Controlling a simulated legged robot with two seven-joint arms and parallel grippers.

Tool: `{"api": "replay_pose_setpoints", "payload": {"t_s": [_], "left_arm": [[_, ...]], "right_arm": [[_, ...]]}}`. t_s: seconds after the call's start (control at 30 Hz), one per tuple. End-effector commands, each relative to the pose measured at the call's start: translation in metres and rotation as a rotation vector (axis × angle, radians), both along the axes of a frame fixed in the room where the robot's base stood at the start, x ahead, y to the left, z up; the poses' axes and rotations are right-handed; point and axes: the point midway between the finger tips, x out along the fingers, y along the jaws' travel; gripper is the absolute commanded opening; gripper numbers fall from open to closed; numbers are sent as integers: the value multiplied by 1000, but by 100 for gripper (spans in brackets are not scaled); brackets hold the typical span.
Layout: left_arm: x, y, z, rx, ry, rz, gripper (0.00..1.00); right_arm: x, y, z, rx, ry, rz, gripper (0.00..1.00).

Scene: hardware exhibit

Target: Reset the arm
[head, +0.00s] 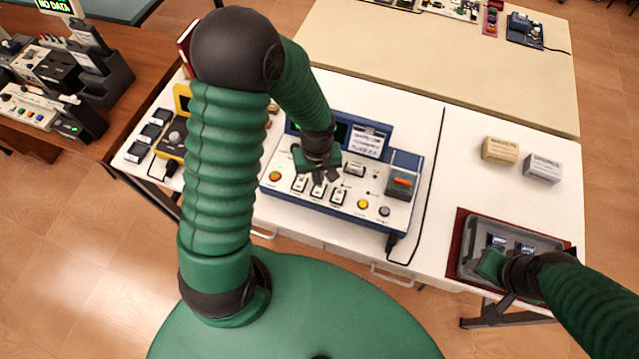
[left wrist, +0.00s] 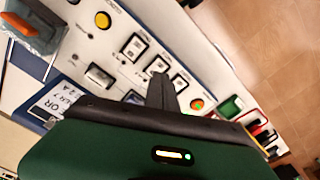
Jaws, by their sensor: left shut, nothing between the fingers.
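My left arm comes in from the left in the head view and reaches over a blue-and-white control panel (head: 340,205) on the white table. My left gripper (head: 322,176) is shut and empty, above the panel's row of rocker switches. In the left wrist view the gripper's dark fingers (left wrist: 162,92) are together in front of the panel's white face (left wrist: 85,45); whether they touch it I cannot tell. My right gripper (head: 492,282) is at the grey tray (head: 468,240) on a dark red mat; its fingers are unclear.
Two small boxes, tan (head: 500,150) and grey (head: 542,167), stand behind the tray. A yellow device (head: 172,140) is left of the panel, partly behind my arm. A black cable (head: 432,170) runs along the panel's right side. A brown table (head: 120,95) with equipment stands at left.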

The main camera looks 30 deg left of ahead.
Motion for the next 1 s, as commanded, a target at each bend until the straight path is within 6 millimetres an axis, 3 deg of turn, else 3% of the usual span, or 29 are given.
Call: {"api": "replay_pose_setpoints", "payload": {"t_s": [0.07,0.53,0.67,0.8,1.0], "left_arm": [[0,0,8,0,0,0,0],[0,-2,10,5,-11,-33,0],[-9,-15,40,33,-80,-262,0],[-31,-34,72,69,-169,-573,0],[-44,-46,88,87,-221,-759,0]], "right_arm": [[0,0,8,0,0,0,52],[0,0,3,0,0,0,52],[0,0,-9,0,0,0,52],[0,0,-20,0,0,0,52],[0,0,-22,0,0,0,52]]}}
